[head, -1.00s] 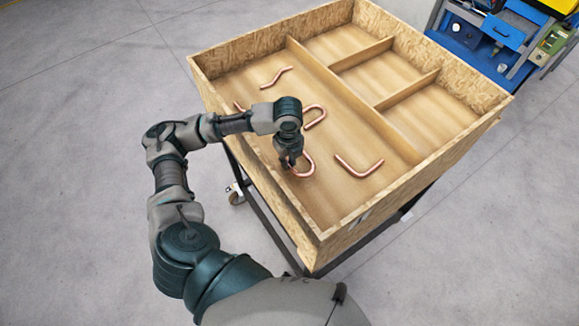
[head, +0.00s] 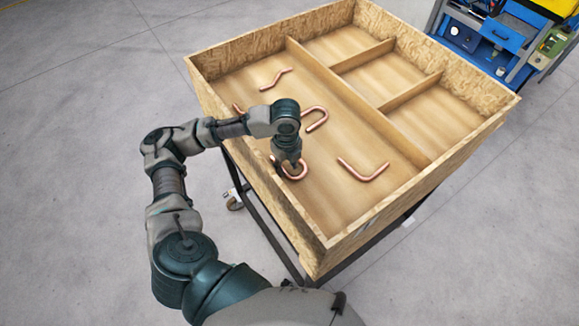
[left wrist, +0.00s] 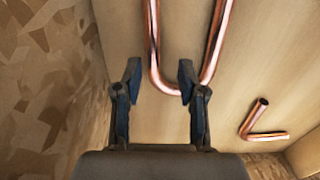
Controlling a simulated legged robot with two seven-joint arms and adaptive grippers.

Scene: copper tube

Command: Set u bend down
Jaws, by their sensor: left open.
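A copper U bend (head: 303,173) lies on the wood floor of the long left compartment of the crate, partly hidden by my left gripper (head: 287,166). In the left wrist view the U bend (left wrist: 213,52) shows its round end close to my left gripper (left wrist: 160,72). The gripper is open, with one leg of the U bend between its fingertips in the picture; I cannot tell whether a finger touches it. My right gripper is not in view.
The same compartment holds another U bend (head: 317,117), an L-shaped tube (head: 363,171), an S-shaped tube (head: 275,79) and a partly hidden tube (head: 238,107). The wooden crate (head: 328,254) has high walls close to my gripper. The right compartments are empty.

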